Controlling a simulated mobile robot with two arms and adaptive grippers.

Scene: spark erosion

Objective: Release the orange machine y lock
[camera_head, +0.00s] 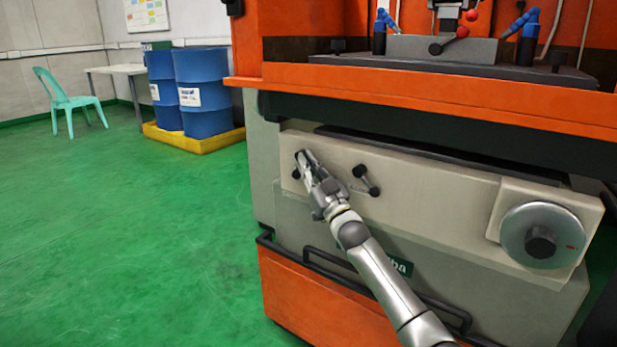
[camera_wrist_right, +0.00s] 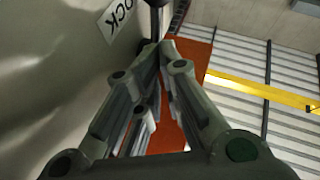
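The orange machine (camera_head: 430,88) has a beige front panel with two black lock levers. The left lever (camera_head: 296,174) is partly hidden by my right gripper (camera_head: 304,158). The right lever (camera_head: 367,181) stands free and tilted. In the right wrist view, the fingers (camera_wrist_right: 159,48) are nearly together around the dark stem of a lever (camera_wrist_right: 157,18), and the gripper looks shut on it. My left gripper is not in view.
A round handwheel (camera_head: 540,235) sits at the panel's right. A black rail (camera_head: 330,262) runs below the panel, above the orange base. Blue barrels (camera_head: 200,95) on a yellow tray (camera_head: 190,141), and a green chair (camera_head: 70,100), stand back left. The green floor at left is clear.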

